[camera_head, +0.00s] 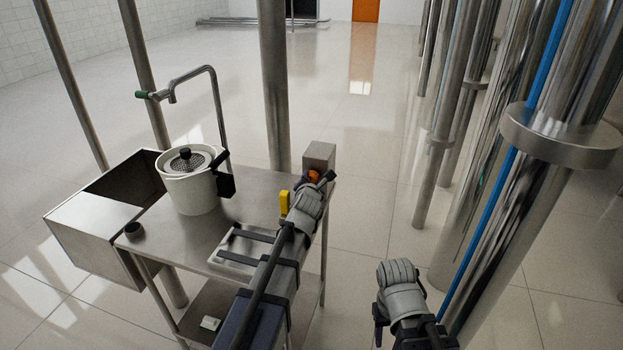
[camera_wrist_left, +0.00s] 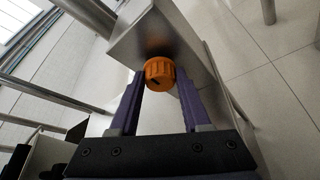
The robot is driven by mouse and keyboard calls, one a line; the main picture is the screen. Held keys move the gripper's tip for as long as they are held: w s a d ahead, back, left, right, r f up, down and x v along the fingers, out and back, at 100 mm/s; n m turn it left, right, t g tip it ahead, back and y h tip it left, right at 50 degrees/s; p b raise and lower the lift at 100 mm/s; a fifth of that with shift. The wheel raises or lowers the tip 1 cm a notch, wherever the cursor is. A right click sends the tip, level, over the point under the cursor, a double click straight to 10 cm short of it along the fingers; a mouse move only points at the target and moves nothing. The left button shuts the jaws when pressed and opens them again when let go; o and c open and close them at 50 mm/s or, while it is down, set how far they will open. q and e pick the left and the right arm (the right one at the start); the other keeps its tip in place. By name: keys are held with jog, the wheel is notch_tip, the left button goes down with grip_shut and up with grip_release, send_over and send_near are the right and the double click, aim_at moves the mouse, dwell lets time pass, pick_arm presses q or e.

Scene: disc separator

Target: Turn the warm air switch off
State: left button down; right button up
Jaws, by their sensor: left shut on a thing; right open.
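The switch is an orange ribbed round knob (camera_wrist_left: 160,72) on the face of a grey metal box (camera_wrist_left: 150,35). In the head view the knob (camera_head: 313,177) shows small at the front of the box (camera_head: 319,156), partly hidden by my left gripper (camera_head: 318,184). In the left wrist view the fingers of my left gripper (camera_wrist_left: 160,80) are on both sides of the knob, shut on it. A dark slot shows on the knob's face. My right gripper (camera_head: 379,315) is open and empty, low at the right, away from the table; its fingers are partly hidden.
A tap (camera_head: 213,95) rises behind. Steel pipes (camera_head: 520,200) stand at the right.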

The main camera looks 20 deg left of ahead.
pick_arm(q)
jog(key=shift+s+n, duration=0.1)
jog(key=shift+n, duration=0.2)
dwell(0.4)
jog(key=shift+c, duration=1.9)
grip_release()
jog(key=p+v, duration=0.2)
jog(key=v, duration=0.5)
jog(key=shift+s+p, duration=0.35)
